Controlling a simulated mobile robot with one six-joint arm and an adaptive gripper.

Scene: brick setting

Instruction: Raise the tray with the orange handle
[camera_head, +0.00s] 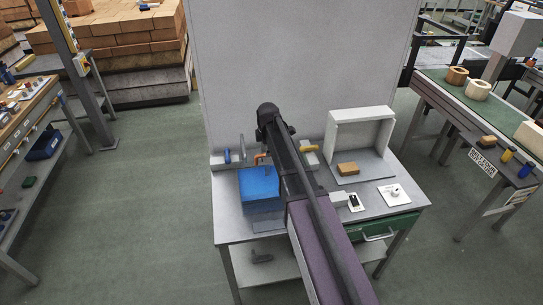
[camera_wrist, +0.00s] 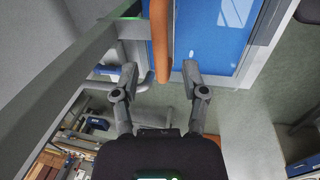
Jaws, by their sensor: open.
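A blue tray (camera_head: 260,183) sits at the left of the grey workbench. Its orange handle (camera_head: 259,157) stands at the tray's back edge, partly hidden by my arm. In the wrist view the orange handle (camera_wrist: 159,35) reaches down from the top edge, with the blue tray (camera_wrist: 210,38) to its right. My gripper (camera_wrist: 159,72) is open, its two fingers spread, with the handle's lower end showing between the fingertips. I cannot tell whether either finger touches it. In the head view the fingertips are hard to make out.
An open white box (camera_head: 358,126) and a brown block (camera_head: 348,169) are at the bench's back right. A white plate with a knob (camera_head: 394,194) lies nearer. A green drawer (camera_head: 381,229) is below. A tall grey panel (camera_head: 300,55) stands behind the bench.

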